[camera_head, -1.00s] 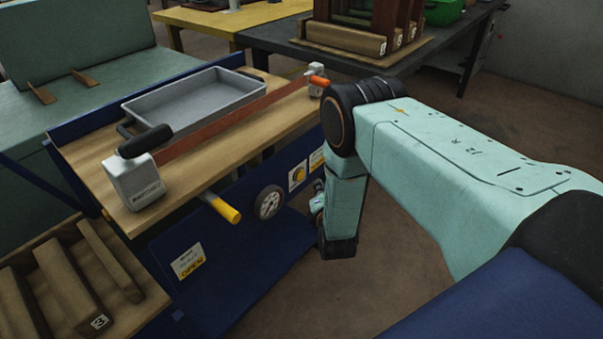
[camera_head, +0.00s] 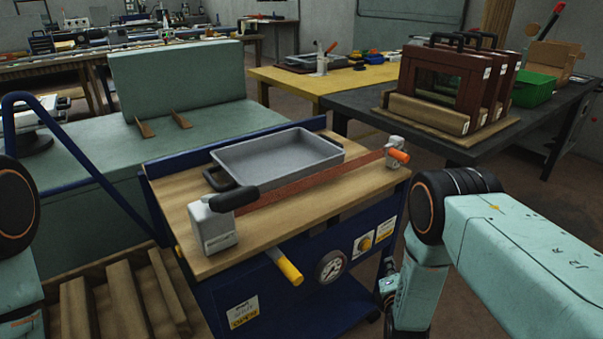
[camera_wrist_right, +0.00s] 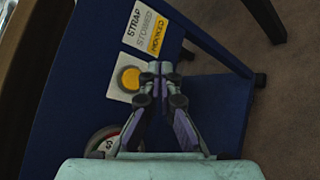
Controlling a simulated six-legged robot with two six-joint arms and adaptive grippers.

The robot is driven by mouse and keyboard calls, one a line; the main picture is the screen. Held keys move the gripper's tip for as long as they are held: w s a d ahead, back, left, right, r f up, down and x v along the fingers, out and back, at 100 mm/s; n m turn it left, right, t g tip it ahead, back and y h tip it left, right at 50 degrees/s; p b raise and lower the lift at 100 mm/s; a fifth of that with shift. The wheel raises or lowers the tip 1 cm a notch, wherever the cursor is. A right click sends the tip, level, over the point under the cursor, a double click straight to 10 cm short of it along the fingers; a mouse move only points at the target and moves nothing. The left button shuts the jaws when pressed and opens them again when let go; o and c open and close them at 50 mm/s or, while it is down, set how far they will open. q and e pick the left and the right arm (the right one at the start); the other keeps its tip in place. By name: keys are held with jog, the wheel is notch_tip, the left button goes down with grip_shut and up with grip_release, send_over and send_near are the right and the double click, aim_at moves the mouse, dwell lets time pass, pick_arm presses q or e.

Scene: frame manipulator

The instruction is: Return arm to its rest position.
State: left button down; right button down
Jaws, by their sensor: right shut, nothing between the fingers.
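My right arm (camera_head: 520,250) comes in from the right in the head view and bends down beside the blue bench. My right gripper (camera_wrist_right: 160,70) shows in the wrist view with its fingertips together and nothing between them. It is in front of the bench's blue front panel (camera_wrist_right: 85,90); I cannot tell the exact gap. In the head view the gripper is mostly hidden behind the forearm. My left arm (camera_head: 20,290) shows at the left edge; its gripper is outside the picture.
The bench's wooden top (camera_head: 285,228) holds a grey tray (camera_head: 275,160) and an orange-red strap (camera_head: 315,187). Brown frames (camera_head: 440,78) stand on a dark table (camera_head: 365,125). Brown floor lies right of the bench.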

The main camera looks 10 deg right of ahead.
jog(key=s+a+f+m+g+y, duration=0.25)
jog(key=s+f+m+g, duration=0.2)
jog(key=s+m, duration=0.3)
jog(key=s+a+f+m+g+y, duration=0.1)
jog(key=s+a+f+m+g, duration=0.25)
jog(key=s+f+m, duration=0.35)
jog(key=s+a+r+m+g, duration=0.2)
jog(key=s+r, duration=0.1)
jog(key=s, duration=0.5)
jog(key=s+a+r+m+g+y+p, duration=0.1)
jog(key=s+a+r+m+g, duration=0.1)
jog(key=s, duration=0.5)
jog(key=s+a+r+m+g+y, duration=0.1)
jog(key=s+a+r+m+g, duration=0.1)
jog(key=s, duration=0.6)
notch_tip(320, 180, up, 2)
jog(key=shift+s+a+r+p, duration=0.25)
jog(key=shift+s+a+p, duration=0.05)
jog(key=shift+a, duration=0.35)
